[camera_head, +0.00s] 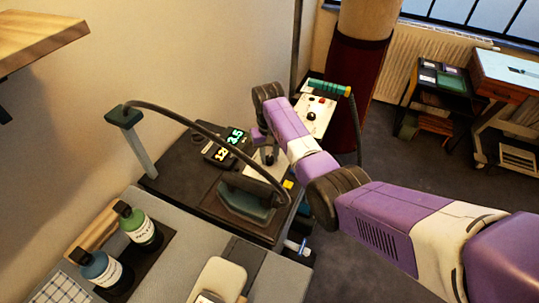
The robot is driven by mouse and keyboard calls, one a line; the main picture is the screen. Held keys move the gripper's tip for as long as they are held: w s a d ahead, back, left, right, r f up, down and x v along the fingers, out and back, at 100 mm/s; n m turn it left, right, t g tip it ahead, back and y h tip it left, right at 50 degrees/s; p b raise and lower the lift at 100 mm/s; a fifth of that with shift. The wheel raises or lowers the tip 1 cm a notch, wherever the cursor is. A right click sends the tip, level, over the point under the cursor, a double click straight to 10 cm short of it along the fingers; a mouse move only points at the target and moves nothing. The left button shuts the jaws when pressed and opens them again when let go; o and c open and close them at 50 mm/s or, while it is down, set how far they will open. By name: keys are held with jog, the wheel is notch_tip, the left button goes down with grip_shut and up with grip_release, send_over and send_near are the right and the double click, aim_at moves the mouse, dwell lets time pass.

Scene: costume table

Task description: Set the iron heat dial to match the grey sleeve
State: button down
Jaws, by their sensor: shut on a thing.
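My gripper (268,152) reaches down over a small pale panel (256,172) behind the iron. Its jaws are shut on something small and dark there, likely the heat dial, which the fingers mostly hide. The dark green iron (246,203) rests on a dark tray, with a black hose arching over it. A grey cloth surface (180,240) lies in front; I cannot tell which part is the grey sleeve.
Green (140,228) and blue (102,272) bottles stand front left. A cream pad (218,279) lies at the front edge. A white control box (318,118) with a black knob and teal handle stands behind my arm. A hose post (135,140) rises at left.

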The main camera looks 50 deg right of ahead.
aim_at(269, 158)
jog(key=shift+m, duration=0.4)
jog(key=c, duration=1.1)
grip_release()
jog(key=shift+r, duration=0.15)
notch_tip(269, 158, up, 8)
jog(key=shift+f+b, duration=0.2)
jog(key=shift+b, duration=0.25)
